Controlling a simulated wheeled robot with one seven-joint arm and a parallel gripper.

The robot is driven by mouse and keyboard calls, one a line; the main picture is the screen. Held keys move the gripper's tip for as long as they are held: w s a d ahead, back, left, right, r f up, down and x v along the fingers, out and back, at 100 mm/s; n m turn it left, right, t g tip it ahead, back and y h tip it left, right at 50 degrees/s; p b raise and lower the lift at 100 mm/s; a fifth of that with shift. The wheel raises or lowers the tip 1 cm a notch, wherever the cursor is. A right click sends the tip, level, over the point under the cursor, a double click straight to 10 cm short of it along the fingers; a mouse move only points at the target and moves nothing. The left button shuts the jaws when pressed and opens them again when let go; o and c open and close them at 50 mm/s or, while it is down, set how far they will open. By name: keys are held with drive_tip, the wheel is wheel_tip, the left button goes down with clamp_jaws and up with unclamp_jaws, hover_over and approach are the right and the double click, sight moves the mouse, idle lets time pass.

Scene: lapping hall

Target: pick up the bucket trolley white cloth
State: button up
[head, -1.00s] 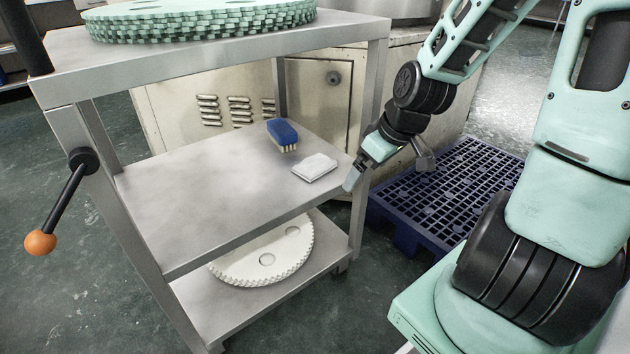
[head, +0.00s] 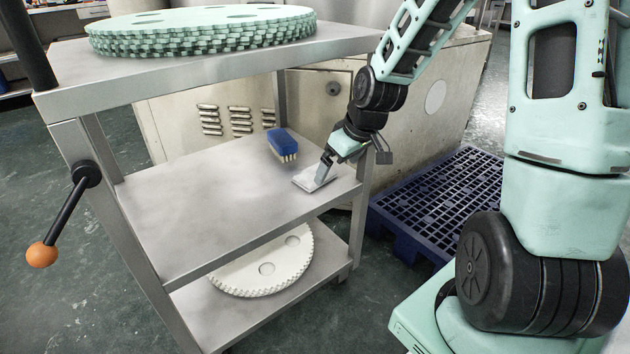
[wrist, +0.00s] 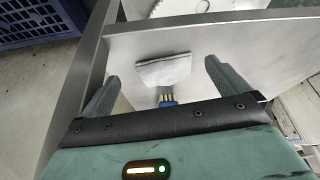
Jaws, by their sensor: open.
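The white cloth (head: 310,182) is a small folded pad lying flat on the middle shelf (head: 210,205) of a grey metal trolley, near its right edge. It also shows in the wrist view (wrist: 163,72), lying ahead of and between my finger ends. My gripper (head: 352,167) is open and empty at the shelf's right edge. In the head view one finger overlaps the cloth and hides part of it; I cannot tell whether it touches. Both fingers of my gripper (wrist: 161,75) show in the wrist view, spread wider than the cloth.
A blue brush (head: 284,146) lies behind the cloth. Green toothed discs (head: 200,28) are stacked on the top shelf, and a pale toothed disc (head: 265,268) lies on the bottom shelf. A blue pallet (head: 440,200) stands right of the trolley. The middle shelf's left part is clear.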

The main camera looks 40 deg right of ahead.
sight(315, 175)
drive_tip(key=w, duration=0.3)
drive_tip(key=shift+a+b, duration=0.25)
drive_tip(key=shift+b, duration=0.15)
drive_tip(key=shift+w+a+f+b, duration=0.15)
drive_tip(key=shift+w+b, duration=0.2)
drive_tip(key=shift+w, duration=0.1)
drive_tip(key=b+x, duration=0.3)
drive_tip(key=x, duration=0.1)
drive_tip(key=shift+f, duration=0.3)
drive_tip(key=c, duration=0.7)
